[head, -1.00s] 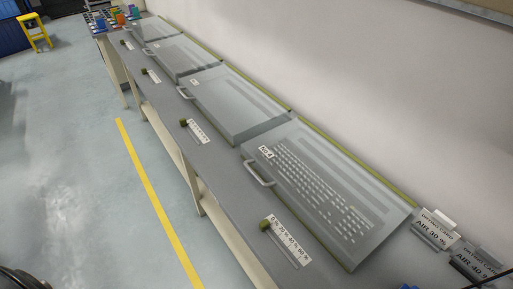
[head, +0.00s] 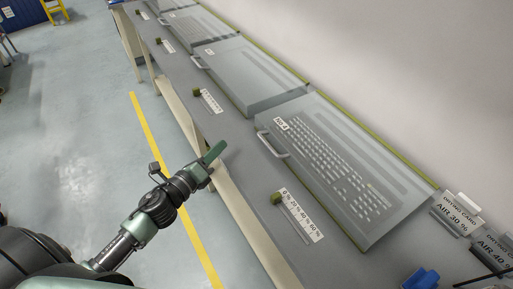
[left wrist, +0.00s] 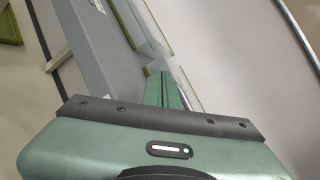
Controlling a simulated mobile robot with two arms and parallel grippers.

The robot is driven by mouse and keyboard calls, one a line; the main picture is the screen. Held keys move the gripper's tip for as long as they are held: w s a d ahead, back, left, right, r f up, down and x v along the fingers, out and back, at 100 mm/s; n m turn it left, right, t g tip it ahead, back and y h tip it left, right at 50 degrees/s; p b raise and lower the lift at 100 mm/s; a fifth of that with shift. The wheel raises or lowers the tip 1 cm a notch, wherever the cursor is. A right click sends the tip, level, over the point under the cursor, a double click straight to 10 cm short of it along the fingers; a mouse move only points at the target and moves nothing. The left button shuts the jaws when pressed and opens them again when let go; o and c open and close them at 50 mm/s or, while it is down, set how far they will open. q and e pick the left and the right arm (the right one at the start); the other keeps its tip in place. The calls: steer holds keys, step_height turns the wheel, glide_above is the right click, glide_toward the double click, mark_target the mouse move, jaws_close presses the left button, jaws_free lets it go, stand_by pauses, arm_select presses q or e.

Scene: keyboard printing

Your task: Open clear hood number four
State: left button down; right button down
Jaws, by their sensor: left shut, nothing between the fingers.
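Clear hood number four (head: 330,170) lies on the long grey bench, a flat see-through cover with rows of keys visible under it. Its tag (head: 281,124) reads No 4, and a pale handle (head: 272,145) sticks out from its front edge. The hood looks lowered. My left gripper (head: 214,153) is shut and empty, in front of the bench's front edge, left of the handle and apart from it. The left wrist view also shows the shut fingers (left wrist: 162,90). My right gripper is not in view.
Other hoods (head: 245,72) stand in a row farther along the bench. A slider scale (head: 299,216) with a green knob (head: 277,198) lies in front of hood four. Drying cards (head: 456,214) stand at the right. A blue object (head: 421,279) is at the bottom right.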

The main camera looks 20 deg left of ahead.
arm_select(q)
steer(key=m+h, duration=0.1)
steer(key=m, duration=0.1)
steer(key=d+m+h, duration=0.1)
steer(key=m, duration=0.1)
steer(key=m+g+h, duration=0.1)
steer(key=m, duration=0.2)
steer(key=shift+w+d+r+h, duration=0.1)
steer(key=shift+d+r+h, duration=0.2)
steer(key=shift+d+h, duration=0.1)
steer(key=m+g+h, duration=0.1)
steer(key=m, duration=0.1)
steer(key=d+f+m+g+h, duration=0.1)
steer(key=m, duration=0.2)
steer(key=s+m+g+h, duration=0.1)
steer(key=m, duration=0.2)
steer(key=shift+d+f, duration=0.2)
steer(key=shift+d, duration=0.05)
steer(key=p, duration=0.3)
glide_toward(273, 141)
steer(key=x, duration=0.2)
steer(key=shift+w+r, duration=0.1)
steer(key=shift+w, duration=0.25)
steer(key=shift+x, duration=0.8)
steer(key=shift+s, duration=0.1)
